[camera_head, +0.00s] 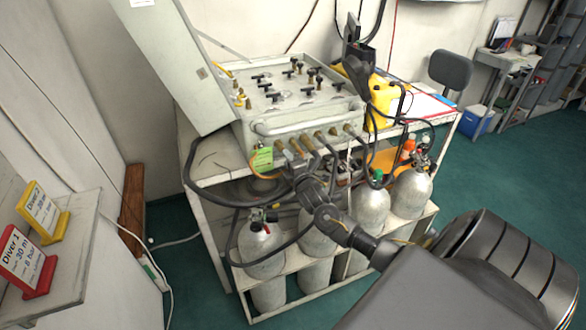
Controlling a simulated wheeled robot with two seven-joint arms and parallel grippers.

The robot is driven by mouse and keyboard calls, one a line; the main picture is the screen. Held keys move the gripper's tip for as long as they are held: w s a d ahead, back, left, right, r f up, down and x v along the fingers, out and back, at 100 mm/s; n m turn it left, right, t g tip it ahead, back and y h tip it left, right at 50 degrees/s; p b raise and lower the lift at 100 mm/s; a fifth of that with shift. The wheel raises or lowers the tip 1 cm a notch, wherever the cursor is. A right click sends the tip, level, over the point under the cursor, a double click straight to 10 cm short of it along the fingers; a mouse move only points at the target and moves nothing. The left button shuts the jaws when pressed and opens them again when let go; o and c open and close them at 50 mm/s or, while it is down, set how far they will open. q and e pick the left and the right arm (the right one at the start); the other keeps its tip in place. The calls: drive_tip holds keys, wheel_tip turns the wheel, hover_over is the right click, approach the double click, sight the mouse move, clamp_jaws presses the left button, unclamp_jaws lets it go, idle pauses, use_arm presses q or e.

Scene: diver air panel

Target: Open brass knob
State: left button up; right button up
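The grey air panel (278,108) sits on top of a white rack, with its lid raised at the left. Small brass knobs (239,93) show at the left of its top face, and others stand among black T-handles further back. Several brass fittings (306,143) line its front edge, with hoses attached. I cannot tell which brass part the task means. My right arm reaches in from the lower right. Its gripper (303,172) is just below the front fittings, among dark hoses; its fingers are too small and overlapped to read, and contact is unclear. My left gripper is not in view.
Grey cylinders (370,209) stand in the rack (211,224) below the panel. A yellow case (383,101) with black equipment stands at the panel's right. Diver signs (27,262) stand on a shelf at left. Loose hoses hang in front. Green floor (510,175) is clear at right.

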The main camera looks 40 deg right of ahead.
drive_tip(key=v, duration=0.5)
drive_tip(key=shift+s+a, duration=0.1)
drive_tip(key=shift+s, duration=0.25)
drive_tip(key=s+f+m+g+y, duration=0.15)
drive_tip(key=f+m, duration=0.25)
drive_tip(key=f, duration=0.7)
drive_tip(key=s+f+m+g, duration=0.2)
drive_tip(key=f+m+g, duration=0.1)
drive_tip(key=f, duration=0.7)
drive_tip(key=s+a+f+m+g+y, duration=0.1)
drive_tip(key=s+a+f+m+g, duration=0.1)
drive_tip(key=s+f, duration=0.55)
drive_tip(key=s+a+f+m+g, duration=0.15)
drive_tip(key=s+f, duration=0.25)
drive_tip(key=f, duration=0.6)
drive_tip(key=s+a+f+m+g+y, duration=0.2)
drive_tip(key=s+a+f+g, duration=0.3)
drive_tip(key=s+f, duration=0.8)
drive_tip(key=s+a+f+g, duration=0.1)
drive_tip(key=s+a, duration=0.3)
drive_tip(key=s, duration=0.3)
drive_tip(key=s+a+f+g+y, duration=0.1)
drive_tip(key=s+a, duration=0.3)
drive_tip(key=s, duration=0.3)
drive_tip(key=s+a+f, duration=0.1)
drive_tip(key=s+a, duration=0.3)
drive_tip(key=s, duration=0.4)
drive_tip(key=shift+f+g, duration=0.4)
